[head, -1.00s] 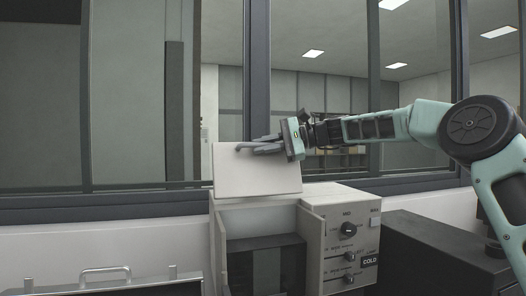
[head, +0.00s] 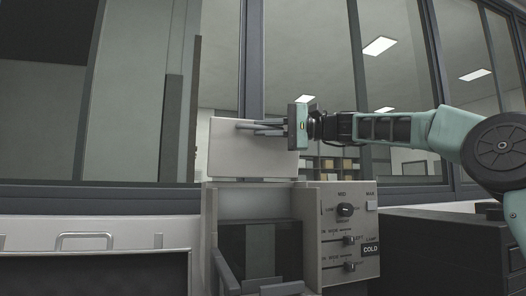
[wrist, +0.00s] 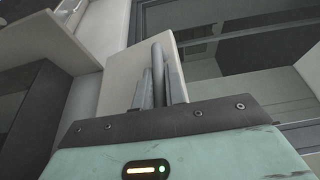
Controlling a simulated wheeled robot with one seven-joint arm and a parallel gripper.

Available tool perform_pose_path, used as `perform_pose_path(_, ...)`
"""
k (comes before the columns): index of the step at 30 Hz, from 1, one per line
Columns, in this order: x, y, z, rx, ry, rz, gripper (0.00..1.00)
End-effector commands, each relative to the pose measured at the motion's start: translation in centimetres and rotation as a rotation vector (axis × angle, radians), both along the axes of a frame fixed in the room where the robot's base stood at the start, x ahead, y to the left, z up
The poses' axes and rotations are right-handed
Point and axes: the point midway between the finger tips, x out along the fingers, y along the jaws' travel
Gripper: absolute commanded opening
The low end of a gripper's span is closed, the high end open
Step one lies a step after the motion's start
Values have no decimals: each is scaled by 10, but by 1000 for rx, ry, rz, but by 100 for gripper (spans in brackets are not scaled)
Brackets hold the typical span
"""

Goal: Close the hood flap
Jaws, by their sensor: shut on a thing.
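The hood flap (head: 250,160) is a pale, flat panel standing raised above the top of the light grey press (head: 258,205) in the head view. It is open, roughly upright. My gripper (head: 258,127) reaches in from the right, its grey fingers lying across the upper part of the flap. In the wrist view, the fingers (wrist: 158,90) close around a rounded grey bar (wrist: 158,60) in front of the pale flap (wrist: 128,72). The bar seems to be the flap's handle; its ends are partly hidden.
The press front has a control panel (head: 345,230) with knobs and a COLD label. Below the flap is a dark recess (head: 260,250). A dark cabinet (head: 450,245) stands right, a handled metal case (head: 90,250) left. Framed windows rise close behind.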

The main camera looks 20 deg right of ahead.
Motion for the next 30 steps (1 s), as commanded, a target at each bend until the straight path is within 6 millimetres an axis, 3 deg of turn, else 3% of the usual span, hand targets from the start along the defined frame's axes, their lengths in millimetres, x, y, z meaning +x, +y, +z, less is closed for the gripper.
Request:
perform_pose_path(1,-4,0,-15,0,-30,0,0)
perform_pose_path(24,-45,-1,-63,2,-489,0,0)
perform_pose_path(30,-51,0,-72,1,-538,0,0)
